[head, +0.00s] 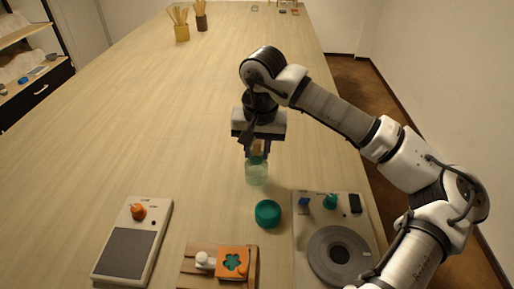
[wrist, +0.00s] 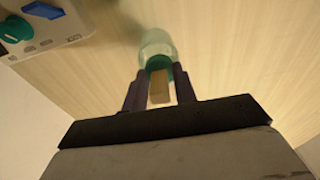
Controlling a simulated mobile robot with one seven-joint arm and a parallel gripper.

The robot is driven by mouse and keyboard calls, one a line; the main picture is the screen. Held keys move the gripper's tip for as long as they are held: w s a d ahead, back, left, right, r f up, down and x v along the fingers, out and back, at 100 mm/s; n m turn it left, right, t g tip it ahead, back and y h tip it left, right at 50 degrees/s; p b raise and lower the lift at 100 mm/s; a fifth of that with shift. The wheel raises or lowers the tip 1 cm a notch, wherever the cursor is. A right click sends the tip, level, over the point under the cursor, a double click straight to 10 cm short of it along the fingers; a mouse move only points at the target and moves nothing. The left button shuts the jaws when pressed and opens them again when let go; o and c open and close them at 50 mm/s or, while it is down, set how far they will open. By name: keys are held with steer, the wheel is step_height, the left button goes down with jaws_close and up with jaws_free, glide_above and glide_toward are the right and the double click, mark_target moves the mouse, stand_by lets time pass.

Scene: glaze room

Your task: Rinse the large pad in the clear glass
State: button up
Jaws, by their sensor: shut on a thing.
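My gripper (head: 257,150) points down over the clear glass (head: 257,172), which stands on the long table. It is shut on a tan block-like handle, which I take to be the large pad (wrist: 159,88). In the wrist view the handle sits between the two dark fingers, and the clear glass (wrist: 156,42) shows just beyond it. A green part shows at the handle's far end, at the glass mouth. I cannot tell whether this is the pad's face or the glass's content, nor how deep the pad is.
A teal round dish (head: 268,213) stands close in front of the glass. A grey turntable unit (head: 300,240) is at the right, a wooden board with an orange clover stencil (head: 236,262) at the front, and a dark-panelled device (head: 125,255) at the left.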

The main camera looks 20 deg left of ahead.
steer(key=shift+f+b, duration=0.4)
steer(key=shift+f, duration=0.15)
steer(key=shift+f, duration=0.1)
